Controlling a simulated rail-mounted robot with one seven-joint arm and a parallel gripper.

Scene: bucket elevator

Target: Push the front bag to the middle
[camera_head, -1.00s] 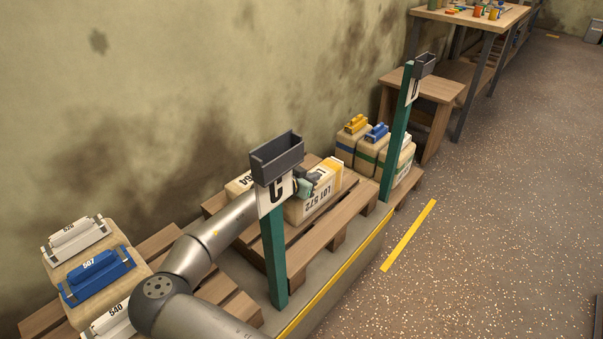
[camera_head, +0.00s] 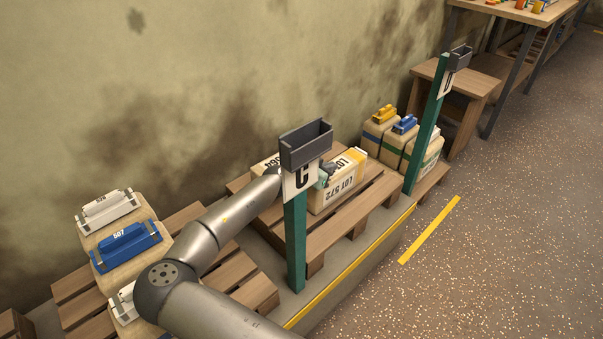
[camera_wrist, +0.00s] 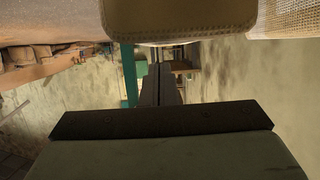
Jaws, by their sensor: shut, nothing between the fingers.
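The front bag (camera_head: 343,190), a cream block marked LOT 572 with a yellow band at its far end, lies on the pallet behind post C, on the side toward the yellow edge. A second bag (camera_head: 264,164) lies behind it, nearer the wall, mostly hidden by my arm and the post. My gripper (camera_head: 329,171) is at the near left end of the front bag, partly behind the post's bin; contact cannot be told. In the wrist view my shut, empty fingers (camera_wrist: 158,88) point forward, with a cream bag (camera_wrist: 180,15) close above them.
Green post C (camera_head: 295,235) with its grey bin (camera_head: 306,146) stands just in front of my forearm. Bags with coloured clips (camera_head: 127,248) sit at left, others (camera_head: 404,135) beyond the pallet (camera_head: 345,220). A woven surface (camera_wrist: 286,18) shows at upper right in the wrist view.

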